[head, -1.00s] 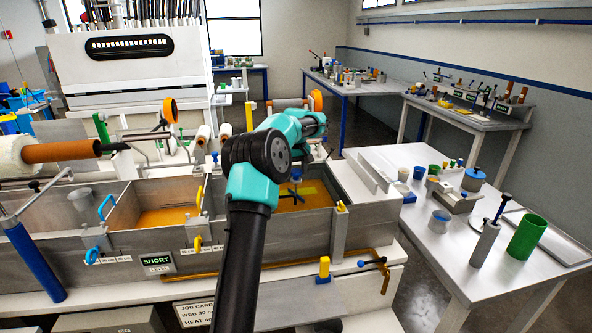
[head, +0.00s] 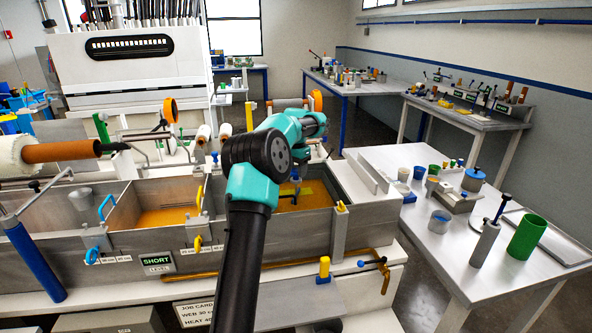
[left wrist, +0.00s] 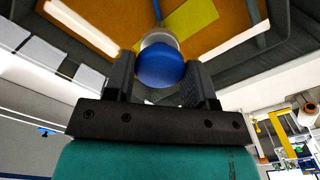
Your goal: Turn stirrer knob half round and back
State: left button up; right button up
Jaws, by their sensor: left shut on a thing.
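The stirrer's round blue knob (left wrist: 160,66) sits on a pale collar in the left wrist view. My left gripper (left wrist: 159,74) is shut on it, with one dark finger on each side. In the head view my left arm reaches over the resin bath (head: 290,235), and its wrist and elbow hide most of the gripper. A blue part of the stirrer (head: 297,188) shows below the wrist in the right-hand bath compartment, over amber resin. My right gripper is not in view.
Steel bath walls surround the stirrer, and a yellow patch (left wrist: 190,27) lies in the resin. A middle compartment with amber resin (head: 165,218) is to the left. A white table (head: 435,235) with cups and a green cylinder (head: 527,237) stands right.

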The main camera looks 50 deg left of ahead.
pick_arm(q)
jog(key=m, duration=0.5)
jog(key=shift+r+m, duration=0.1)
jog(key=shift+m, duration=0.2)
jog(key=m, duration=0.6)
dwell(0.4)
jog(key=o, duration=0.9)
